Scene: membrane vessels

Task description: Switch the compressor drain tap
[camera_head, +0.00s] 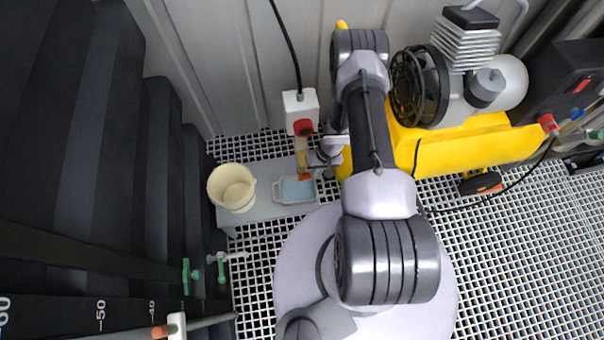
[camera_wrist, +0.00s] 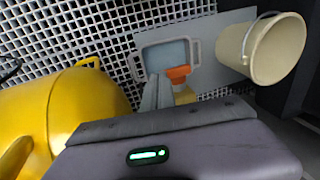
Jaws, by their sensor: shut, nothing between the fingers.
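The compressor (camera_head: 435,140) has a yellow tank under a finned motor, and it stands to the right of my arm in the head view. The yellow tank (camera_wrist: 65,105) fills the left of the wrist view. A small tap with an orange handle (camera_head: 304,177) and a brass-coloured body shows beside my gripper (camera_head: 318,160), over a tray. In the wrist view the orange handle (camera_wrist: 178,73) is just right of the fingertips of my gripper (camera_wrist: 156,88). The fingers are shut and empty. I cannot tell whether they touch the handle. Part of the tap body is hidden.
A shallow blue tray (camera_head: 281,193) and a cream bucket (camera_head: 232,187) stand on a grey plate over the grating. A white box with a red knob (camera_head: 303,127) is close behind the tap. Green-handled valves (camera_head: 190,274) are at lower left.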

